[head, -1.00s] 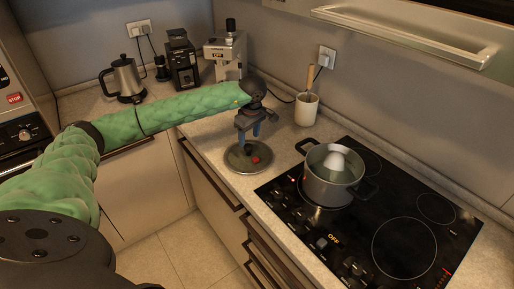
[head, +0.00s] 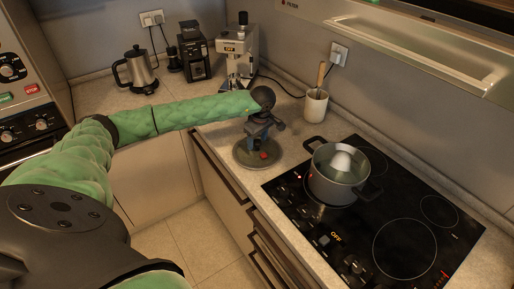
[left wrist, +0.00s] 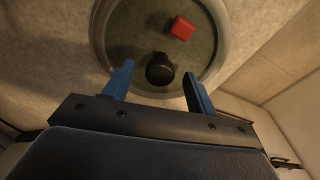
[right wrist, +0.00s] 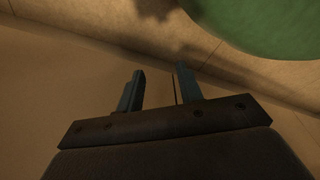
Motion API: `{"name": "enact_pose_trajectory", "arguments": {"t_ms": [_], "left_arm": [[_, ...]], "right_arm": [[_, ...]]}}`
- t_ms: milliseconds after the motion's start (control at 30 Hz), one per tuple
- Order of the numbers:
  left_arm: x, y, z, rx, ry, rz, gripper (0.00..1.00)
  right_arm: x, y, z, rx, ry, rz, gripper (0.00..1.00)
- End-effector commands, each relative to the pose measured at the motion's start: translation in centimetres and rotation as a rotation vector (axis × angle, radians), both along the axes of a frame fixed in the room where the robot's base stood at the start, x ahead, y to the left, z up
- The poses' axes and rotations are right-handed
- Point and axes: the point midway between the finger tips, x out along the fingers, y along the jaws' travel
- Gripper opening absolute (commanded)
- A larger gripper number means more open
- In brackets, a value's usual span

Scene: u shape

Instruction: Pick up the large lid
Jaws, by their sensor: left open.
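The large lid (head: 242,158) is a round glass disc with a pale metal rim. It lies on the counter at the left of the cooktop. In the left wrist view the lid (left wrist: 215,68) shows a black knob (left wrist: 160,70) at its middle. A red block (left wrist: 181,28) shows within the rim; I cannot tell whether it is on or under the glass. My left gripper (head: 258,144) is open above the lid, its blue fingers on either side of the knob and not closed on it. My right gripper (right wrist: 160,70) is open and empty, away from the lid.
A pot (head: 337,178) with a white object inside stands on the black cooktop (head: 365,225). A utensil holder (head: 316,106) stands behind. A coffee machine (head: 237,55), grinder (head: 194,58) and kettle (head: 138,72) stand along the back. The lid is near the counter's front edge.

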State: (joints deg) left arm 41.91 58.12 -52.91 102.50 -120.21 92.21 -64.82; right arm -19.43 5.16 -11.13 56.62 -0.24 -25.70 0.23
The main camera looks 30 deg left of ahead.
Motion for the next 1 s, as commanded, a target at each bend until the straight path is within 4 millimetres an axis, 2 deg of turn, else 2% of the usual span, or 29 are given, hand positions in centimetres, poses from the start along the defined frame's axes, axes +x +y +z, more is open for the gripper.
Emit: {"name": "enact_pose_trajectory", "arguments": {"t_ms": [100, 200, 533, 800, 833, 1000], "left_arm": [[0.0, 0.1, -1.0, 0.0, 0.003, 0.0, 0.57], [0.1, 0.2, -1.7, -0.001, 0.0, 0.0, 0.57], [0.1, 0.2, -2.2, -0.001, -0.001, 0.0, 0.57], [0.1, 0.2, -2.1, 0.0, -0.001, 0.0, 0.04], [0.1, 0.2, -2.1, 0.0, -0.001, 0.001, 0.0], [0.1, 0.2, -2.1, 0.0, -0.001, 0.001, 0.0]], "right_arm": [[-1.7, -0.3, -0.1, -0.002, 0.013, 0.0, 0.36], [-2.5, -0.5, -0.4, -0.003, 0.019, 0.0, 0.36], [-2.9, -0.6, -0.7, -0.003, 0.021, 0.0, 0.36], [-2.9, -0.7, -0.7, -0.004, 0.021, 0.0, 0.36], [-2.9, -0.7, -0.7, -0.004, 0.021, -0.001, 0.36], [-2.9, -0.7, -0.7, -0.005, 0.022, 0.0, 0.36]]}}
